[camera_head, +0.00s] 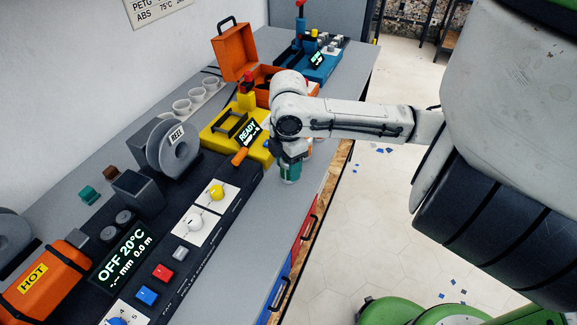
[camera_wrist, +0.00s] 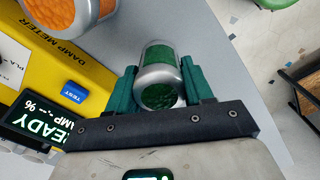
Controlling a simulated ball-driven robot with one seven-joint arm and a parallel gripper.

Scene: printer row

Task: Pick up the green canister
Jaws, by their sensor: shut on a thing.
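The green canister (camera_wrist: 161,74) is a short cylinder with silver rims and a dark green textured end. My gripper (camera_wrist: 160,88) is shut on it in the wrist view, with one teal finger on each side. In the head view the green canister (camera_head: 291,171) shows below my gripper (camera_head: 289,160), over the grey bench near its front edge. I cannot tell whether it touches the bench top.
A yellow damp meter (camera_head: 222,133) reading READY stands left of my gripper. An orange-ended canister (camera_wrist: 75,17) is close by in the wrist view. An orange case (camera_head: 234,52) stands open behind. A reel (camera_head: 174,147) and a dark control panel (camera_head: 150,240) are to the left.

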